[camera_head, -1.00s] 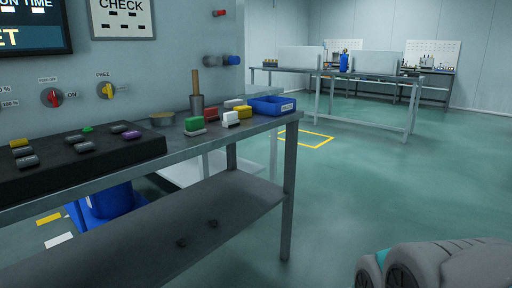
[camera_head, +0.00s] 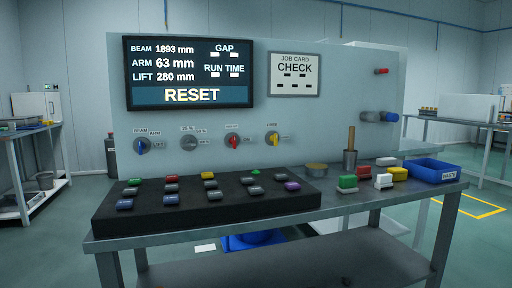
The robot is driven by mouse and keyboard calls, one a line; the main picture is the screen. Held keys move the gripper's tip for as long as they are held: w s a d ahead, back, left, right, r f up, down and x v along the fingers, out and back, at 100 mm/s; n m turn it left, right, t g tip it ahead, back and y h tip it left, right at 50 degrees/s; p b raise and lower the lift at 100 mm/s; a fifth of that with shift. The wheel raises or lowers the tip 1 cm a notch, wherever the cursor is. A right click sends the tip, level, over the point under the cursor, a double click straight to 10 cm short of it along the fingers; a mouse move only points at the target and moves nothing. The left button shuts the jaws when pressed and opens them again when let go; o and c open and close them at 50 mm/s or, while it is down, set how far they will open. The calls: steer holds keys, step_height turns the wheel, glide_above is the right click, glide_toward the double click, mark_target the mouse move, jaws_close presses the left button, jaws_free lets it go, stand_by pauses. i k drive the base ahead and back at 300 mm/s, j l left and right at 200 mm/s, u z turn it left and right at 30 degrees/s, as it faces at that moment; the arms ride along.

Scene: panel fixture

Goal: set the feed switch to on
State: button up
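A panel with a row of rotary knobs stands behind the bench. The red knob (camera_head: 233,141) has a small label above it, too small to read surely, and ON to its right; it looks like the feed switch. Its handle looks about upright, away from the ON mark, though its exact setting is hard to tell. Left of it are a grey knob (camera_head: 190,143) with percent marks and a blue knob (camera_head: 142,146) marked BEAM, ARM and LIFT. Right of it is a yellow knob (camera_head: 273,139) with a label that seems to read FREE. My gripper is not in view.
A black key box (camera_head: 210,214) with several coloured buttons lies on the bench (camera_head: 350,207) before the knobs. To the right are a tin, a cup with a wooden handle (camera_head: 351,140), coloured blocks and a blue bin (camera_head: 432,171). A screen (camera_head: 188,72) reads RESET.

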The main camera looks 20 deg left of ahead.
mark_target(233, 140)
steer(key=u, duration=1.1)
